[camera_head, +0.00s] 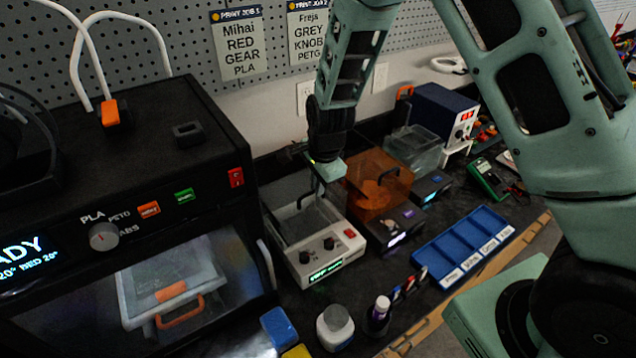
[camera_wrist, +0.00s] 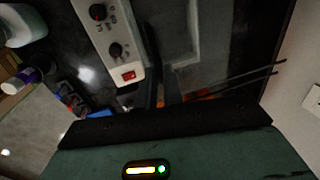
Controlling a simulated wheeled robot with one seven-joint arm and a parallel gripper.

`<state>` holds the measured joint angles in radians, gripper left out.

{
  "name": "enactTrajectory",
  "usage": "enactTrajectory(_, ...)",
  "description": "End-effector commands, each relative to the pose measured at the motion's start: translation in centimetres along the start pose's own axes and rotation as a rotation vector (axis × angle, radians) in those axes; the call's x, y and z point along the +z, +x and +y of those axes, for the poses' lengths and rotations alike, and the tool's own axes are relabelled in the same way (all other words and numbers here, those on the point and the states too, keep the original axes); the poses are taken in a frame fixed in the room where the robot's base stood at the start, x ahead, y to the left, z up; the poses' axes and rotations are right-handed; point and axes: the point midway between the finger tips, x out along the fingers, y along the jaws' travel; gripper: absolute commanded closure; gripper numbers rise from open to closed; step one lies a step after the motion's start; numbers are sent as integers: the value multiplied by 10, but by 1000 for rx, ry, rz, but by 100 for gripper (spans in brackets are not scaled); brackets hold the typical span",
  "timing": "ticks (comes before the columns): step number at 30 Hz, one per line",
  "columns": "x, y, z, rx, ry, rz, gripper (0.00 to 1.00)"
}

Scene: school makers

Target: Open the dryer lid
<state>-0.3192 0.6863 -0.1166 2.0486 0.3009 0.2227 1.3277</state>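A dryer-like unit with a clear orange lid (camera_head: 378,180) and a dark, lit front panel (camera_head: 397,232) stands mid-bench in the head view. Its lid has a dark handle on top and looks shut; a round shape shows inside. My gripper (camera_head: 328,172) is just left of this lid, above the back right of a white two-knob unit (camera_head: 325,252). In the wrist view, my gripper (camera_wrist: 160,92) points down beside the white unit (camera_wrist: 112,45), with an orange patch (camera_wrist: 200,94) close by. It seems empty; I cannot tell how far its fingers are apart.
The white unit has a clear cover with a dark handle. A black printer (camera_head: 130,150) stands at left. A clear bin (camera_head: 415,148) and a blue power box (camera_head: 445,115) are behind right.

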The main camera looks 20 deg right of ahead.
Motion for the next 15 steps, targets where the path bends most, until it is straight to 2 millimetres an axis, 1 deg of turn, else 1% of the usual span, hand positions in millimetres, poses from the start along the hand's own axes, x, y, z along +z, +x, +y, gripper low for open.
enactTrajectory(5,0,0,0,0,0,0,100)
enactTrajectory(8,0,0,-4,0,-1,0,100)
enactTrajectory(11,1,2,-16,-3,-2,0,100)
enactTrajectory(15,0,8,-44,-3,-2,1,100)
